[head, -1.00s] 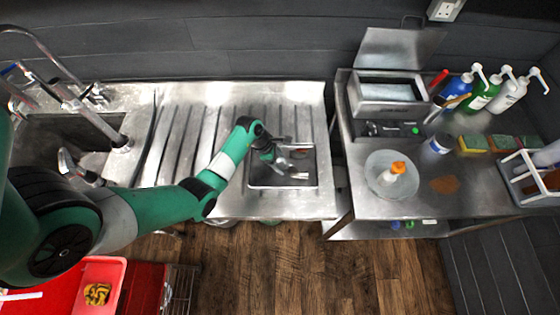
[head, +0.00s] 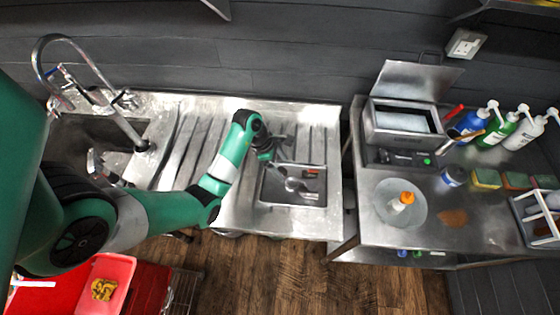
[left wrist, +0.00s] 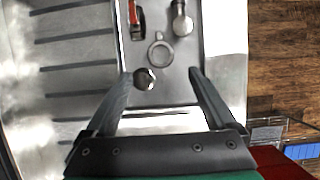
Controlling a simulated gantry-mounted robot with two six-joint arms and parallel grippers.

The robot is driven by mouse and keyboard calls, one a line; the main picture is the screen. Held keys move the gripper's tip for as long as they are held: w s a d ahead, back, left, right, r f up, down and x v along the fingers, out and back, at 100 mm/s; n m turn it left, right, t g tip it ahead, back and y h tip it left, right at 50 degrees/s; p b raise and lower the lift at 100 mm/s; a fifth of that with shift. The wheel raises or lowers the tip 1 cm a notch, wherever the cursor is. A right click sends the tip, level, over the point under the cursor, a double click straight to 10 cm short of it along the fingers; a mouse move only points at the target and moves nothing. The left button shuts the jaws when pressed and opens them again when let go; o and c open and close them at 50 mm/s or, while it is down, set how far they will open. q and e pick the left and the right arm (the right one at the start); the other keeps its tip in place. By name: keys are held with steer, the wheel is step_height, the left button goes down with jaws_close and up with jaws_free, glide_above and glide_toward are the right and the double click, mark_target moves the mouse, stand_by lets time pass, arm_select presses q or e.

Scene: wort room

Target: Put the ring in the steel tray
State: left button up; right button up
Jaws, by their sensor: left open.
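The steel tray (head: 270,190) is a shallow rectangular pan on the steel drainboard; its floor also shows in the left wrist view (left wrist: 172,93). A small grey ring (left wrist: 160,53) with a tab lies flat on the tray floor in the left wrist view, just ahead of my open fingertips. In the head view I cannot tell it from the other metal pieces. My left gripper (left wrist: 162,74) is open and empty, its fingers over the tray's near end and apart from the ring. In the head view the gripper (head: 280,156) is at the tray's back left corner. My right gripper is not seen.
A red-banded piece (left wrist: 136,20), a metal fitting (left wrist: 181,20) and a round metal knob (left wrist: 145,78) are also at the tray. The sink tap (head: 120,125) stands left. Right, a separate table holds a plate (head: 388,207) with an orange-capped bottle.

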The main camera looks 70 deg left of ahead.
arm_select(q)
steer(key=shift+s+r, duration=0.15)
steer(key=shift+r, duration=0.25)
